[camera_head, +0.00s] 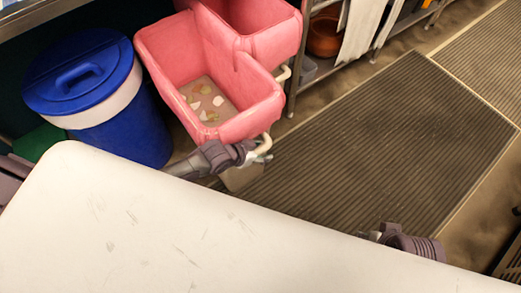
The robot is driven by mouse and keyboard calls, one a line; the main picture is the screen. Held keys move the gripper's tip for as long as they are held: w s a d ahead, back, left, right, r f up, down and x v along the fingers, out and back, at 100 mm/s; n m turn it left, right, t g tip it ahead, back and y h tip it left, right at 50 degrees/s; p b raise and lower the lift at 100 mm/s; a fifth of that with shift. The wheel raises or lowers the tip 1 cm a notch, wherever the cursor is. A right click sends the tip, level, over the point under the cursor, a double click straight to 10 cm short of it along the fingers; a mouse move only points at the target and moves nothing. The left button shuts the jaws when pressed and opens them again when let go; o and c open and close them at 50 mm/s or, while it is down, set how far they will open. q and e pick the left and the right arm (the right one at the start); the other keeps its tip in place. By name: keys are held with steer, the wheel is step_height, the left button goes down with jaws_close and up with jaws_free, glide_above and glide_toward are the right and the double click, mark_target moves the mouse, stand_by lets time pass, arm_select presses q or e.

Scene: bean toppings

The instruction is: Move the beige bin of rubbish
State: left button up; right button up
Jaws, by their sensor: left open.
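No bin that I can clearly call beige shows. A pink bin (265,108) holds several pale and yellowish scraps at its bottom. A second pink bin (275,35) stands behind it. A small beige-grey thing (240,180) shows just below my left gripper; most of it is hidden and I cannot tell what it is. My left gripper (262,155) is open at the near lower corner of the front pink bin, close to a cream curved handle (264,142). I cannot tell whether it touches. My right gripper (376,235) is partly hidden.
A pale scuffed surface (150,240) fills the foreground and hides much of my arms. A blue barrel with a lid (85,75) stands left of the pink bins. A metal rack (293,85) stands behind. The ribbed floor mat (385,140) on the right is clear.

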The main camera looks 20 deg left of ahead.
arm_select(q)
steer(key=shift+a+r, duration=0.1)
steer(key=shift+a, duration=0.05)
steer(key=v, duration=1.1)
steer(key=shift+s+r, duration=0.25)
steer(key=shift+r, duration=0.05)
